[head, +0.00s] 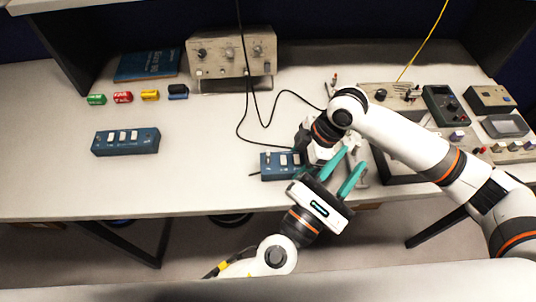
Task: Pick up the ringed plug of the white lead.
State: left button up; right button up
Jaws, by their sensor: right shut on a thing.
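My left gripper (343,172) has teal fingers that stand apart. It is open, with nothing visible between the fingers, above the front part of the bench. My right gripper (312,155) is just left of it, beside the right end of a blue switch box (273,166). It is shut on something small that its own body and the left fingers hide. I cannot make out the ringed plug or the white lead. A pale grey shape (362,176) shows just right of the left fingers, too small to name.
A second blue switch box (126,141) stands at left. Several small coloured blocks (123,97), a blue book (148,64) and a grey instrument (232,55) are behind. A black cable (262,118) loops mid-bench. Instruments (446,104) crowd the right. The bench's left front is clear.

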pick_arm(q)
jog(key=w+a+f+n+t+y, duration=0.1)
jog(key=a+f+n+t+y, duration=0.3)
jog(key=a+n+y, duration=0.3)
jog(key=n+g+y, duration=0.1)
jog(key=n+y, duration=0.6)
jog(key=y, duration=0.1)
send_near(268, 153)
jog(key=shift+w+a+f, duration=0.15)
jog(key=shift+w+f, duration=0.2)
jog(key=shift+w, duration=0.25)
jog(key=w, duration=0.5)
jog(key=shift+w, duration=0.4)
jog(key=w, duration=0.5)
jog(key=shift+w+d+r, duration=0.15)
jog(key=shift+d+r, duration=0.1)
jog(key=shift+r, duration=0.1)
grip_shut()
